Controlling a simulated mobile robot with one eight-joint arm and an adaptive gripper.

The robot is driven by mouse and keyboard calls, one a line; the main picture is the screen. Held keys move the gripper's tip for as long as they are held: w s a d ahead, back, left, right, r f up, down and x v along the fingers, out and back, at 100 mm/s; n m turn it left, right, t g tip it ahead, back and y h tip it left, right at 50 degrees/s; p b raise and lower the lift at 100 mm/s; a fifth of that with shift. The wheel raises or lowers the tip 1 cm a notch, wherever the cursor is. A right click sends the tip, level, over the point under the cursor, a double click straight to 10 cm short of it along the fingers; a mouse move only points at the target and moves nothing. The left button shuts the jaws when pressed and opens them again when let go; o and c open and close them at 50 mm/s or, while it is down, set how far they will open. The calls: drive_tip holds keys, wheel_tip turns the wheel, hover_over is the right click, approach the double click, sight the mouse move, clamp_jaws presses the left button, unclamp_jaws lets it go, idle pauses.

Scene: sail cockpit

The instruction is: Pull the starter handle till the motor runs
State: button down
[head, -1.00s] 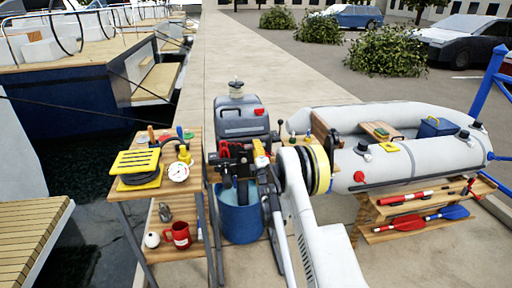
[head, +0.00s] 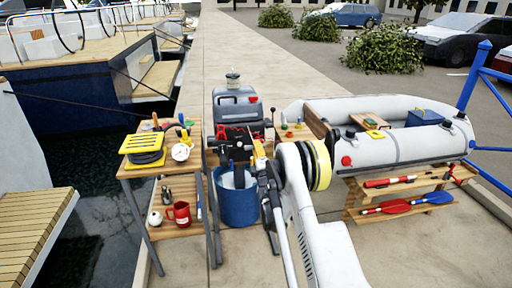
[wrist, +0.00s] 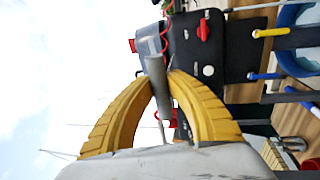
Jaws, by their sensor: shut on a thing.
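The dark outboard motor (head: 236,140) with red parts stands above a blue bucket (head: 240,206) in the middle of the head view. In the wrist view its black body (wrist: 198,50) shows a red switch and a coiled red cord. My gripper (head: 259,158) is at the motor's right side in the head view. In the wrist view my two yellow fingers (wrist: 162,85) close around a grey bar-shaped handle (wrist: 156,68), which I take for the starter handle. The handle is in front of the motor body. Its rope cannot be made out.
A small wooden table (head: 150,168) with tools is at left, above a red mug (head: 180,213). A grey inflatable boat (head: 400,152) lies at right on a wooden rack. Dark water and moored boats border the quay's left.

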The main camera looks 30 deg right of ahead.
drive_tip(key=shift+w, duration=0.1)
drive_tip(key=c, duration=1.3)
unclamp_jaws()
drive_tip(key=v, duration=0.7)
drive_tip(key=shift+s, duration=0.3)
